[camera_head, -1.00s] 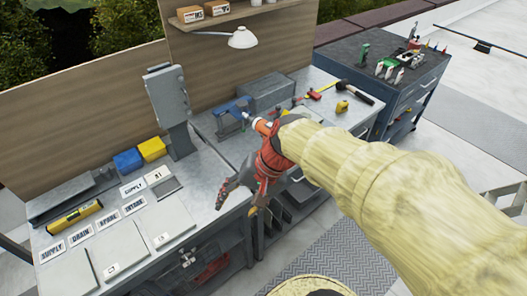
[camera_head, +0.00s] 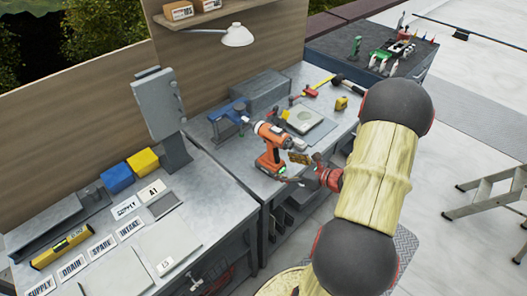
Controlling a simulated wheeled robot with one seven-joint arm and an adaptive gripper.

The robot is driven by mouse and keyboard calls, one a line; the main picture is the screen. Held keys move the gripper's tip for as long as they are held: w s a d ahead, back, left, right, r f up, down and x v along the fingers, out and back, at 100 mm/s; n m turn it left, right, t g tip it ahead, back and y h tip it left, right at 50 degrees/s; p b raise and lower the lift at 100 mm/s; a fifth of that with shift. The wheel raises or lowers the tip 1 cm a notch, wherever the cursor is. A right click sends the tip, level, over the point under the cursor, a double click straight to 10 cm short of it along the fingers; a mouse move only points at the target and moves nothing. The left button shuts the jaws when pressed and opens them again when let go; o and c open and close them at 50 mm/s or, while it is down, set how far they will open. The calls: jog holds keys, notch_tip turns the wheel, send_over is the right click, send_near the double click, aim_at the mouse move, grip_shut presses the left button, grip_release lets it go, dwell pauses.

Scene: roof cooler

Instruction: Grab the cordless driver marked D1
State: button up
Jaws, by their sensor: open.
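An orange and dark grey cordless driver (camera_head: 270,150) stands upright on the grey workbench (camera_head: 222,158), close to its front edge. Its nose points up and left, toward a blue vise (camera_head: 228,116). No D1 mark can be read on it at this size. My gripper (camera_head: 294,169) is open and empty, just right of the driver's handle and base, with its fingers pointing left toward it. One fingertip appears very close to the driver's base; I cannot tell whether they touch. My arm comes in from the lower right and hides part of the bench's right end.
A grey box (camera_head: 260,92), a flat pad (camera_head: 303,121) and a hammer (camera_head: 350,86) lie behind. A lamp (camera_head: 235,36) hangs above. A grey post-mounted box (camera_head: 158,105) stands left. Labelled cards (camera_head: 127,207) and a yellow level (camera_head: 62,247) lie on the left bench.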

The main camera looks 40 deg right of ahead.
aim_at(273, 163)
jog(key=shift+w+d+f, duration=0.15)
jog(key=shift+w+f, duration=0.1)
jog(key=b+x, duration=0.2)
jog(key=x, duration=0.4)
jog(key=shift+w, duration=0.1)
jog(key=shift+w+f, duration=0.1)
jog(key=shift+w, duration=0.4)
jog(key=c, duration=0.3)
grip_shut()
jog(key=shift+d, duration=0.1)
dwell(0.4)
